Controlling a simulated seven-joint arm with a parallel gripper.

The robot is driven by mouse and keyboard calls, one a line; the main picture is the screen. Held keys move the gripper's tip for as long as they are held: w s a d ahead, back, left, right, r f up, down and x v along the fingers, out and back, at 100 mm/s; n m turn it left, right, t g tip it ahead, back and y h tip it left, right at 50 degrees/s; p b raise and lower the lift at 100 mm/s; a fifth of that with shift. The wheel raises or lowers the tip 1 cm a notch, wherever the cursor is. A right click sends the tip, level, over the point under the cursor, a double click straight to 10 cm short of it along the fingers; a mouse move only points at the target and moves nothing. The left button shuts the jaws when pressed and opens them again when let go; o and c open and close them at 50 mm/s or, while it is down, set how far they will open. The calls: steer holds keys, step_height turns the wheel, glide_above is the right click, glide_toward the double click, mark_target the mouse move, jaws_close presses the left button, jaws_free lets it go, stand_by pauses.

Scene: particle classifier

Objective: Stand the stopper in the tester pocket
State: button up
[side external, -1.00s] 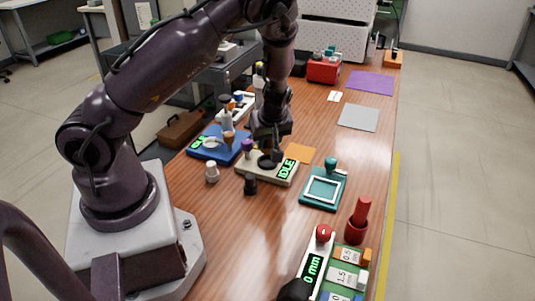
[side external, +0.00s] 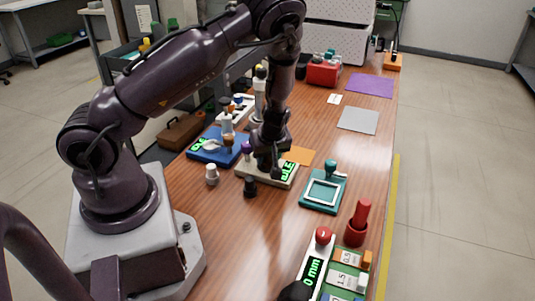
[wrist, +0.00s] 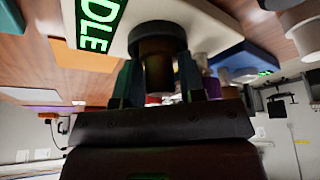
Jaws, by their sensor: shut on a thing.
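The stopper (wrist: 157,55) is a dark brown cylinder with a wider end, seen close up in the wrist view. My gripper (wrist: 155,85) has its two dark teal fingers shut on either side of it. The cream tester (wrist: 190,22), with a green IDLE display, lies right behind the stopper. In the side view my gripper (side external: 271,160) is over the tester (side external: 252,174) and hides much of its top. The pocket is hidden, and I cannot tell whether the stopper touches the tester.
A black piece (side external: 250,187) and a white bottle (side external: 212,175) stand in front of the tester. A blue device (side external: 218,150) is behind left, and a teal frame (side external: 322,192) is to the right. An orange mat (side external: 300,155) lies beyond the tester. Open wood lies in the foreground.

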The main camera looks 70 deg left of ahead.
steer(key=o, duration=0.8)
steer(key=shift+w+f, duration=0.1)
steer(key=shift+f, duration=0.45)
steer(key=shift+r, duration=0.3)
steer(key=shift+o, duration=0.5)
steer(key=v, duration=1.2)
steer(key=shift+r, duration=0.25)
steer(key=s+d+r+m+t+h, duration=0.2)
steer(key=s+d+r+m, duration=0.4)
steer(key=r, duration=0.4)
steer(key=s+d+r+m+t+h, duration=0.2)
steer(key=s+d+r+m+t, duration=0.1)
steer(key=s+d+r+m, duration=0.4)
steer(key=shift+s+r+m, duration=0.5)
steer(key=shift+r+m, duration=1.15)
steer(key=shift+m, duration=0.45)
